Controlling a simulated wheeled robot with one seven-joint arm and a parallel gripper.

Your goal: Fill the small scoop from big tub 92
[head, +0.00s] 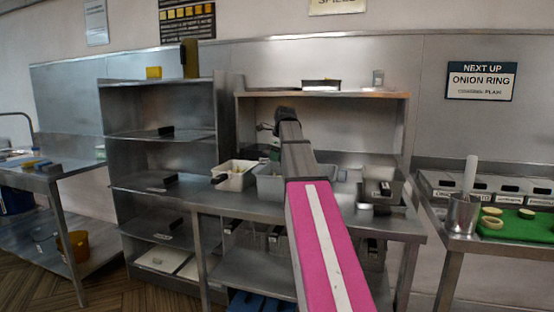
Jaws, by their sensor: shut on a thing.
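My arm reaches up from the bottom edge, over the middle table, to its dark far end at the wrist. My gripper's fingers are hidden behind the arm, and I cannot make out the small scoop. A small grey piece (265,127) sticks out left of the wrist; I cannot tell what it is. Below it, a white tub (234,180) with pale contents and a grey tub (269,187) stand side by side on the table. The arm covers part of the area right of the grey tub. I cannot read a number 92 on any tub.
Steel tubs (382,186) stand at the table's right end. A shelf (388,94) runs above the table, with a black-and-white tray (321,85) on it. A shelf rack (160,135) stands left. At right are a steel pot (462,214) and a green board (520,226).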

